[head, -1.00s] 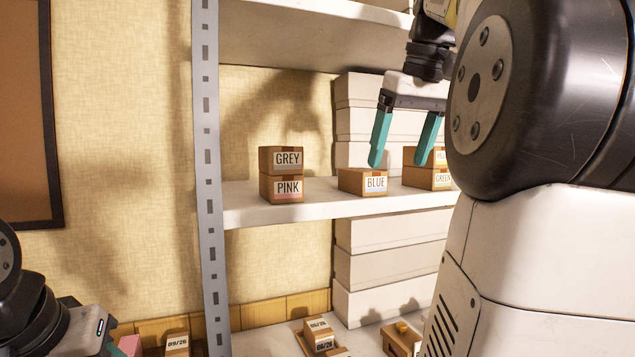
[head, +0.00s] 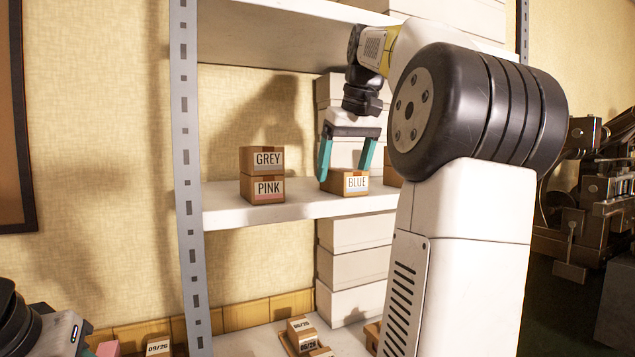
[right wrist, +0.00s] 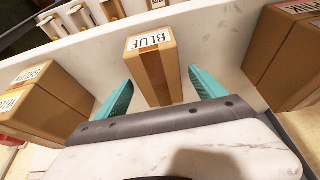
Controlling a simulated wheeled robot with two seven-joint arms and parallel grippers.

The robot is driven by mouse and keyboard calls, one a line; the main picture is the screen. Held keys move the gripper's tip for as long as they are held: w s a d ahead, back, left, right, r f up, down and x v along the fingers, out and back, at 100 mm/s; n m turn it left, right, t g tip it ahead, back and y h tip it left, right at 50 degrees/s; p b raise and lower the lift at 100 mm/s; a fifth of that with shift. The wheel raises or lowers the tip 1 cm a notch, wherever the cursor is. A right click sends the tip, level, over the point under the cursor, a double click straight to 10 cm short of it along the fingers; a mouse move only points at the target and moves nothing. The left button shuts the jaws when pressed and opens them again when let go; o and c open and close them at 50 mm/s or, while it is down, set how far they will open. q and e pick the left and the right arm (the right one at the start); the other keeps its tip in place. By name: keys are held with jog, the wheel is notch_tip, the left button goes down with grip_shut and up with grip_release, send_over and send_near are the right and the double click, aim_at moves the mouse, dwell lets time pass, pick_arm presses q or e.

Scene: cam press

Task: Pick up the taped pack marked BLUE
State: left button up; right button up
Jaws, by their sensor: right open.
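The taped pack marked BLUE (head: 345,185) is a small brown box on the white middle shelf. It also shows in the right wrist view (right wrist: 152,68), label up in the picture and a darker tape strip along it. My right gripper (head: 343,174) is open, fingers pointing down over the pack. In the right wrist view its teal fingers (right wrist: 160,82) are on either side of the pack, with a visible gap at each side. My left gripper (head: 86,351) shows only partly at the lower left, its fingers mostly cut off.
A PINK pack (head: 262,189) with a GREY pack (head: 262,160) on top stands left of the BLUE pack. Another two-pack stack (right wrist: 38,98) stands on its other side, mostly hidden by my arm in the head view. A shelf post (head: 187,180) rises at the left.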

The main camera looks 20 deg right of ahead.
jog(key=shift+w+f, duration=0.15)
jog(key=shift+f, duration=0.2)
jog(key=shift+f, duration=0.25)
dwell(0.3)
jog(key=c, duration=1.7)
jog(key=shift+r, duration=0.15)
